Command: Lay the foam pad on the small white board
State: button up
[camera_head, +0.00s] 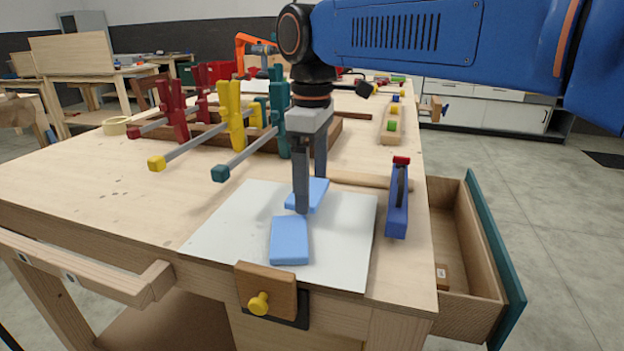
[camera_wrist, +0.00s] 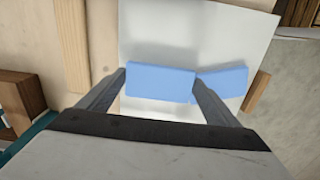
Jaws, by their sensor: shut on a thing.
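The small white board (camera_head: 345,240) lies flat at the near end of the workbench; it also shows in the wrist view (camera_wrist: 215,30). My gripper (camera_head: 311,190) points down over the board. Its fingers are shut on a blue foam pad (camera_head: 318,189), one at each end in the wrist view (camera_wrist: 160,83). The held pad is flat and at or just above the board; I cannot tell whether it touches. A second blue pad (camera_head: 289,242) lies on the board nearer the front edge, beside the held one; it also shows in the wrist view (camera_wrist: 225,79).
A wooden vise with a yellow knob (camera_head: 259,303) is at the bench's front edge. A blue tool (camera_head: 397,210) lies right of the board, and a pale wooden rod (camera_head: 372,181) behind it. An open drawer (camera_head: 464,245) sticks out right. Colored clamps (camera_head: 232,115) stand back left.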

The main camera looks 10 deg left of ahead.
aim_at(312, 190)
jog(key=shift+f, duration=0.2)
jog(key=o, duration=0.9)
notch_tip(312, 190, up, 13)
jog(key=shift+f, duration=0.15)
